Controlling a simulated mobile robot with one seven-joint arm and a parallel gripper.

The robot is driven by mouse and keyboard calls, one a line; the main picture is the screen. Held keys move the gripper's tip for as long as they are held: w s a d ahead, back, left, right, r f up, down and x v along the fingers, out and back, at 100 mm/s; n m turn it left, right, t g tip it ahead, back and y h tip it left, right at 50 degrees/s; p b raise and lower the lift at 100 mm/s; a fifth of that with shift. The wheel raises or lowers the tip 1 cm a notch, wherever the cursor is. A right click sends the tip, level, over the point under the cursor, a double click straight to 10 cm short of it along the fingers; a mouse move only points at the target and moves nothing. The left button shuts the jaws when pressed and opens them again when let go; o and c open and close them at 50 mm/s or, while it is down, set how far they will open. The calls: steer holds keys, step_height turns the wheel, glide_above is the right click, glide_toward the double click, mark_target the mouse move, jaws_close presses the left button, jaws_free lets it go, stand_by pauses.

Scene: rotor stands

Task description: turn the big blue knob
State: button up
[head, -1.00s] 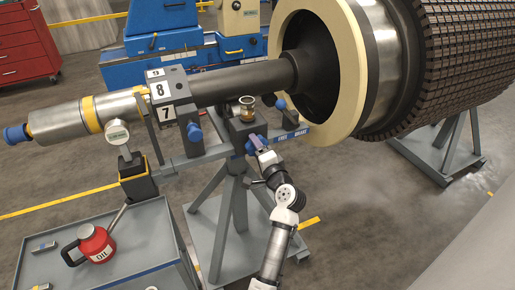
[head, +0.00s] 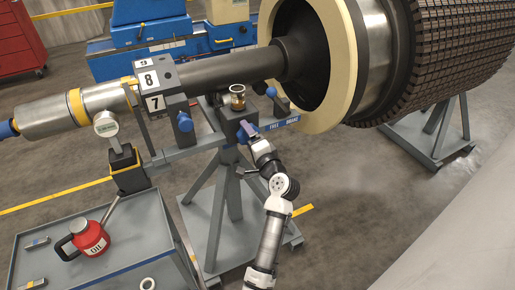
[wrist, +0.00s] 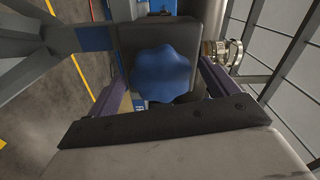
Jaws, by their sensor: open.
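The big blue knob (wrist: 163,73) is a lobed star shape on a dark block, seen almost face-on in the wrist view. My gripper (wrist: 163,84) is open, with one purple-grey finger left of the knob and one right of it. Small gaps seem to show between the fingers and the knob. In the head view my gripper (head: 249,134) is at the front of the stand's dark block (head: 234,117), and the knob (head: 242,136) is mostly hidden behind it.
A smaller blue knob (head: 185,122) sits on the numbered block to the left. The shaft (head: 220,73) runs behind. A grey cart (head: 150,225) with a red oil can (head: 90,238) stands front left.

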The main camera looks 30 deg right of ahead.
steer(key=s+a+b, duration=0.2)
steer(key=s+b, duration=0.1)
steer(key=s, duration=1)
